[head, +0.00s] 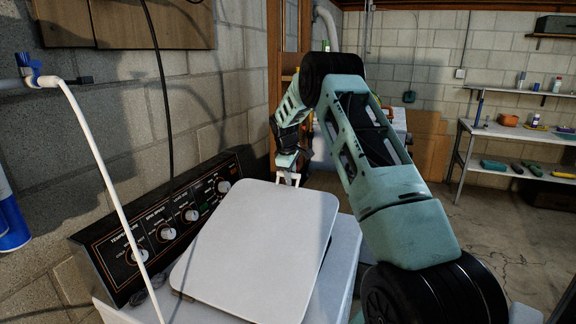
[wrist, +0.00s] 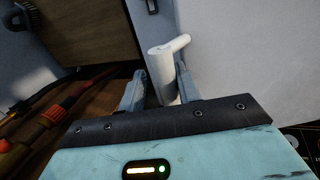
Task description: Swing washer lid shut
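The washer lid (head: 260,245) is a pale grey slab with rounded corners above the washer top (head: 343,262). It looks tilted rather than flush, and it hides the opening under it. My gripper (head: 288,178) is at the lid's far edge in the head view. In the wrist view, my gripper's two fingers (wrist: 159,90) stand apart on either side of a white handle-like rod (wrist: 162,72). The right finger is close against the rod; a narrow dark gap shows at the left finger. A pale panel (wrist: 255,50) fills the right side there.
The black control panel (head: 160,225) with knobs runs along the washer's left side by the block wall. A white pipe (head: 105,175) crosses in front of it. Shelves (head: 520,135) with small items stand at the far right. Open floor (head: 490,225) lies right of my arm.

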